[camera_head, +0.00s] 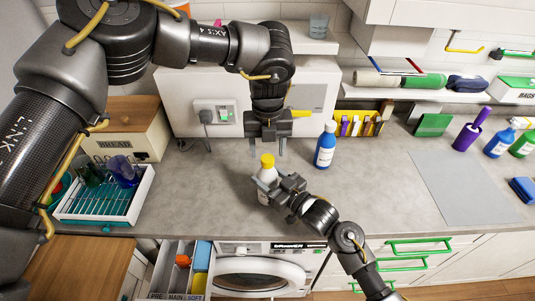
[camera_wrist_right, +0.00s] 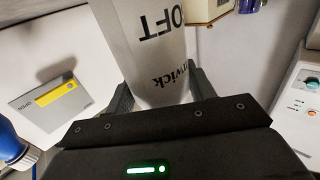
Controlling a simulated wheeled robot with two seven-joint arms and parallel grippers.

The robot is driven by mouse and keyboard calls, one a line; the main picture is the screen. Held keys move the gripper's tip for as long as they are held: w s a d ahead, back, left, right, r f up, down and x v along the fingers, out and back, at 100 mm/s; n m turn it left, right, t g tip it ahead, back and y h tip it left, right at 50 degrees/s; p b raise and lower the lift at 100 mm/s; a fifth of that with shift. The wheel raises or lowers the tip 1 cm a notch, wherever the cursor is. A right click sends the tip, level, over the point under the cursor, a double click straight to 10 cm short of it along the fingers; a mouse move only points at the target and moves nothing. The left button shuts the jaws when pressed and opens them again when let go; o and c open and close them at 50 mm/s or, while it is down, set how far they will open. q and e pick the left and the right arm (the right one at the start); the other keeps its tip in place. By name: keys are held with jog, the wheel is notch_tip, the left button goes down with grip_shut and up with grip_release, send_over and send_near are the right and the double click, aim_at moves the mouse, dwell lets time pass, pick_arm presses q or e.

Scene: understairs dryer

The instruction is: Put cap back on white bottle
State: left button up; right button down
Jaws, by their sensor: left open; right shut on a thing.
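The white bottle (camera_head: 264,190) stands near the front middle of the grey counter. A yellow cap (camera_head: 267,160) shows at its top; I cannot tell whether it is seated fully. My right gripper (camera_head: 277,188) is shut on the bottle's body from the right. In the right wrist view the bottle's grey-white side (camera_wrist_right: 145,50), with upside-down lettering, sits between the fingers; its top is out of frame. My left gripper (camera_head: 268,150) points down just above the cap. It is open, with its fingers apart and nothing visible between them.
A blue bottle (camera_head: 325,150) stands close by on the right. A dish rack (camera_head: 105,205) and bread box (camera_head: 128,128) are at the left. A yellow organizer (camera_head: 358,123) stands behind. The counter's right middle holds a flat grey mat (camera_head: 455,190). An open drawer (camera_head: 170,268) juts out below.

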pick_arm(q)
notch_tip(320, 180, up, 9)
dwell(0.3)
pick_arm(e)
jog(key=shift+c, duration=2.3)
grip_release()
pick_arm(q)
jog(key=shift+f+b, duration=1.45)
jog(key=shift+f, duration=0.05)
pick_arm(e)
jog(key=v, duration=1.1)
